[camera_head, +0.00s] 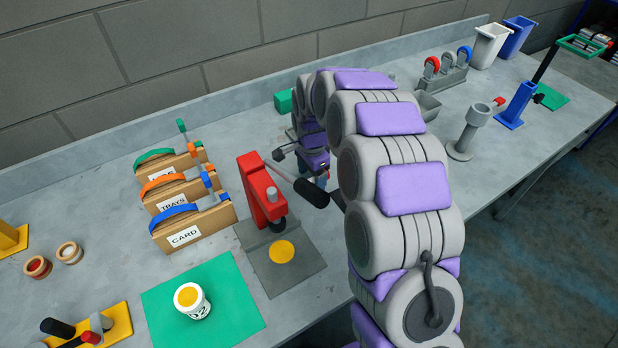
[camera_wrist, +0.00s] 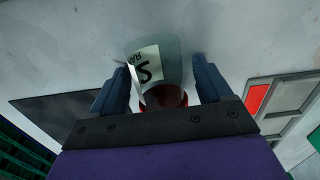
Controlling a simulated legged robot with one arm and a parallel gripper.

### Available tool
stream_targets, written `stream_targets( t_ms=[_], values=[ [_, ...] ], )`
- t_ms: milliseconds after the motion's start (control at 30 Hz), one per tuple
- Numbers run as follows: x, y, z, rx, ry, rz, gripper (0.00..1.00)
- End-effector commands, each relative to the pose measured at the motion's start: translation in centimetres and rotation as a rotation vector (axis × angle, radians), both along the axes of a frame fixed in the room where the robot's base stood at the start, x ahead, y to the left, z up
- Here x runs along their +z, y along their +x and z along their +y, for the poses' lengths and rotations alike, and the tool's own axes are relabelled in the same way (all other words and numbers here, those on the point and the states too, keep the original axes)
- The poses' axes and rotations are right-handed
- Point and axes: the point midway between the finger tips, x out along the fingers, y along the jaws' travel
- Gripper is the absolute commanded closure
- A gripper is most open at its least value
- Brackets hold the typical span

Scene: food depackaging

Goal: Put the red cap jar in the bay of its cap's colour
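The red cap jar shows in the wrist view between my gripper's fingers: a grey-white body with a pale label (camera_wrist: 145,68) marked "S", and a dark red cap (camera_wrist: 165,97) nearest the palm. My gripper (camera_wrist: 163,82) has one finger on each side of it, with narrow gaps visible, so it looks open around the jar. In the head view my gripper (camera_head: 312,160) is at the bench behind the red press, largely hidden by my arm; the jar is barely visible there. A grey frame with a red panel (camera_wrist: 258,98) lies at right in the wrist view.
A red press (camera_head: 262,190) stands left of my gripper. A yellow-topped jar (camera_head: 192,300) stands on a green mat (camera_head: 235,305). Labelled cardboard boxes (camera_head: 190,236) are at left. A grey post (camera_head: 468,135) and a caddy (camera_head: 455,73) stand at right.

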Motion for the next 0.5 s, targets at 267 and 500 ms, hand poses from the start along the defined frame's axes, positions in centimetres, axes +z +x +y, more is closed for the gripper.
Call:
stream_targets(
  t_ms=[267, 500],
  values=[
    [0.02, 0.03, -0.01, 0.000, 0.000, 0.000, 0.47],
    [0.03, 0.05, -0.02, 0.000, 0.001, -0.001, 0.70]
  ],
)
